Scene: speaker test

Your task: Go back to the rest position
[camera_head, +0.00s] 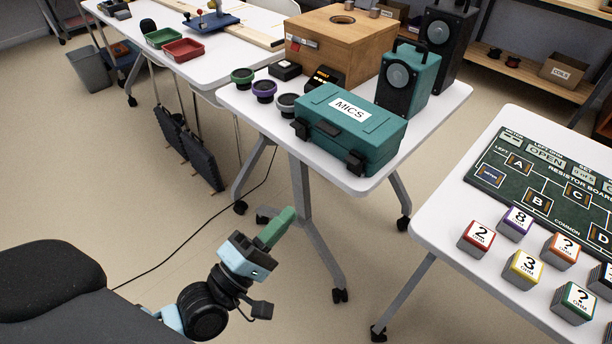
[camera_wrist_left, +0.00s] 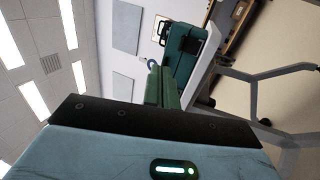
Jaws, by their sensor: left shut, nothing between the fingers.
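My left gripper (camera_head: 282,222) has pale blue housing and green fingers. In the head view it is low at the centre-left, over the floor in front of the middle table. Its fingers are together with nothing between them, and it touches nothing. In the left wrist view the shut green fingers (camera_wrist_left: 163,88) point up the picture, with the teal case and table beyond them. My right gripper is not in either view.
The white middle table (camera_head: 437,98) holds a teal MICS case (camera_head: 375,133), two speakers (camera_head: 408,78), a wooden box (camera_head: 350,45) and several small round items. A right table (camera_head: 450,215) holds a resistor board (camera_head: 500,178) and labelled cubes. A black cable (camera_head: 190,243) crosses the floor.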

